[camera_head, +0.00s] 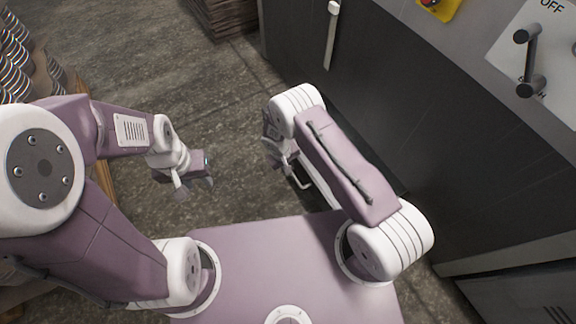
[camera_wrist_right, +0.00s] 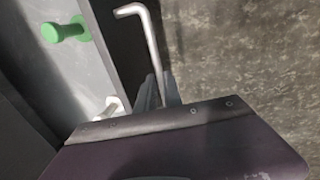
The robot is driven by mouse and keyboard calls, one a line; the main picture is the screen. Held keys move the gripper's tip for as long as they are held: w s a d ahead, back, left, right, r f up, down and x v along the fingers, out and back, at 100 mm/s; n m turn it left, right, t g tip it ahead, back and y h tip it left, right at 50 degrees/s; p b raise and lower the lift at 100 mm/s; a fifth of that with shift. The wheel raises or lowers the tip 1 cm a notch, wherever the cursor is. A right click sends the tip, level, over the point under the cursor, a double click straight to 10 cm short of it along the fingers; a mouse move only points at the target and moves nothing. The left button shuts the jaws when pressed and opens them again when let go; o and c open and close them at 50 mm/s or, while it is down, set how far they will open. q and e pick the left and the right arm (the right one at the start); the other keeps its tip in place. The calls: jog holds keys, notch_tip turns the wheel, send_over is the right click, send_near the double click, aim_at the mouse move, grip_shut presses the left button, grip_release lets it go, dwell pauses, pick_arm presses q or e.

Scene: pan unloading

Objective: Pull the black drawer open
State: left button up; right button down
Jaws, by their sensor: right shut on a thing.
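In the right wrist view a bent metal bar handle (camera_wrist_right: 150,40) stands off the dark front (camera_wrist_right: 118,45) of the black drawer. My right gripper (camera_wrist_right: 158,92) is shut on this handle. Behind the dark front, a grey interior shows, so the drawer stands at least partly open; how far I cannot tell. In the head view my right arm hides most of the drawer, and a piece of the handle (camera_head: 303,180) shows beside the right gripper (camera_head: 286,158). My left gripper (camera_head: 195,187) is open and empty above the floor, apart from the drawer.
A green knob-like thing (camera_wrist_right: 66,31) and a white peg (camera_wrist_right: 108,106) show in the grey interior. The dark cabinet (camera_head: 400,110) with a long upright handle (camera_head: 332,35) runs along the right. Stacked goods (camera_head: 18,55) stand at the left. Floor (camera_head: 205,100) is clear between.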

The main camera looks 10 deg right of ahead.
jog(key=c, duration=1.5)
grip_release()
notch_tip(320, 180, up, 9)
jog(key=a+p, duration=0.1)
jog(key=p, duration=0.4)
jog(key=shift+s+a+p, duration=0.3)
jog(key=shift+s, duration=0.05)
